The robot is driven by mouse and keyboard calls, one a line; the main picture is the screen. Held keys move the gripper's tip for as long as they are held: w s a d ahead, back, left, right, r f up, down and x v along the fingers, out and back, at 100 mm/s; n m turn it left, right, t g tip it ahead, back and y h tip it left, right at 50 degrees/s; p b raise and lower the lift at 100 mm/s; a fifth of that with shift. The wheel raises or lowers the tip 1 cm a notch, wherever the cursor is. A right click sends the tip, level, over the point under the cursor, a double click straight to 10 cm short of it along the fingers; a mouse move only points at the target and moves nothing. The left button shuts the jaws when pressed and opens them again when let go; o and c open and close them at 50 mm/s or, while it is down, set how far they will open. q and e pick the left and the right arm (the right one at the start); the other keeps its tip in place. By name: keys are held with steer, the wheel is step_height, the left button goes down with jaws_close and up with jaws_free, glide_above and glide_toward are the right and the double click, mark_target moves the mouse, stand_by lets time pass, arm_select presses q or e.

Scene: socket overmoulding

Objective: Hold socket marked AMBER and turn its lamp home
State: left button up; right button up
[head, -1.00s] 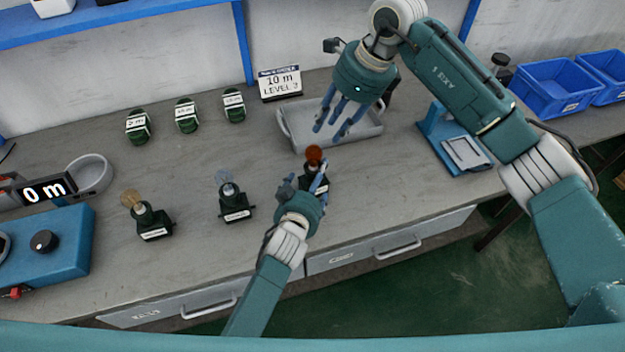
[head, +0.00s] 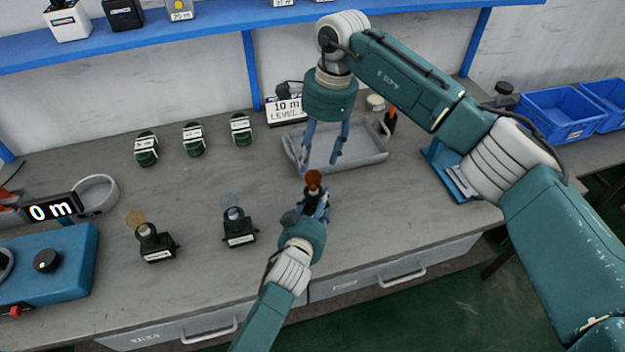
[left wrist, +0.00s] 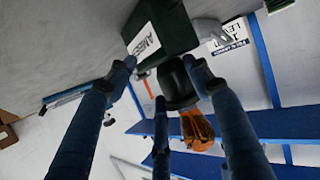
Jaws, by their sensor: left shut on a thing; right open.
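The socket marked AMBER shows large in the left wrist view (left wrist: 165,35), a dark green block with a white label and a black collar. Its amber lamp (left wrist: 197,130) stands out of the collar; whether it is fully seated I cannot tell. In the head view the lamp (head: 313,179) is the orange-brown bulb on top. My left gripper (head: 318,208) is shut on this socket from the front and hides much of it. My right gripper (head: 325,160) is open and empty, fingers pointing down, above and slightly behind the lamp, in front of the grey tray.
Two more sockets with lamps, one tan (head: 155,242) and one clear (head: 238,228), stand to the left. Several dark green labelled pieces (head: 194,139) line the back. A grey tray (head: 372,157) lies behind my right gripper. A blue device (head: 50,265) sits far left.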

mark_target(312, 173)
steer(key=shift+w+a+r+n+h, duration=0.15)
steer(key=shift+a+n+h, duration=0.25)
steer(key=shift+n, duration=0.6)
steer(key=n, duration=0.2)
steer(key=r+n+h, duration=0.1)
steer(key=shift+w+a+n, duration=0.1)
steer(key=shift+w+n, duration=0.2)
steer(key=shift+n, duration=0.1)
step_height(312, 173, down, 12)
steer(key=shift+c, duration=0.6)
steer(key=c, duration=1)
